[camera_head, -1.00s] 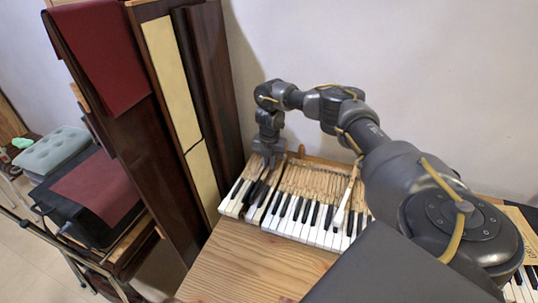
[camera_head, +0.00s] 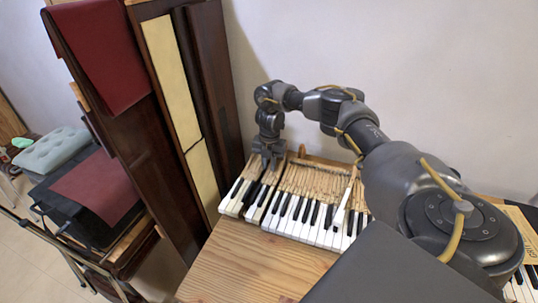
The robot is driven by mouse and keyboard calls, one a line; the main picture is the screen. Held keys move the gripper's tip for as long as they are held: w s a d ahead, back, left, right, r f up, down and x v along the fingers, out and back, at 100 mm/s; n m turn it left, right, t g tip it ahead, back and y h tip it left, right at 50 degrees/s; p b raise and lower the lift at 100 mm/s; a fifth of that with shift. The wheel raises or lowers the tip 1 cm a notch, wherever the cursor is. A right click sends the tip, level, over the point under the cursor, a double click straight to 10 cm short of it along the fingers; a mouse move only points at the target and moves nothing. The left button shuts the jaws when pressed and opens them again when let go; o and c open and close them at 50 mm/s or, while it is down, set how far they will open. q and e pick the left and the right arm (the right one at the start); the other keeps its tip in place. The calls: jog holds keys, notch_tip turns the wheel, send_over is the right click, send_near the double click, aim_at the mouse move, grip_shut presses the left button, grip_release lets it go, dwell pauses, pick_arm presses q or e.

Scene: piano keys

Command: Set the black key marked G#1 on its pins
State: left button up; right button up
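My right gripper (camera_head: 267,165) points down over the left end of the piano keyboard (camera_head: 318,237), above the wooden rear parts of the keys. Black keys (camera_head: 254,193) lie just in front of and below its fingertips. The marking G#1 is too small to read, so I cannot tell which black key it is. The pins are not distinguishable. The fingers are small and dark, and whether they hold a key cannot be told. My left gripper is not in view.
One white-topped key (camera_head: 343,207) sits raised above its neighbours. A wooden table (camera_head: 240,264) lies bare in front of the keyboard. Tall dark wooden panels (camera_head: 213,85) stand close to the left of the keys, and the wall is behind. Another keyboard section (camera_head: 522,283) shows at lower right.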

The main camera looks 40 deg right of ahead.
jog(key=shift+r, duration=0.15)
jog(key=shift+r+p, duration=1)
jog(key=shift+p, duration=0.1)
jog(key=o, duration=0.6)
jog(key=shift+c, duration=0.2)
jog(key=shift+r+p, duration=2.25)
jog(key=shift+r, duration=0.25)
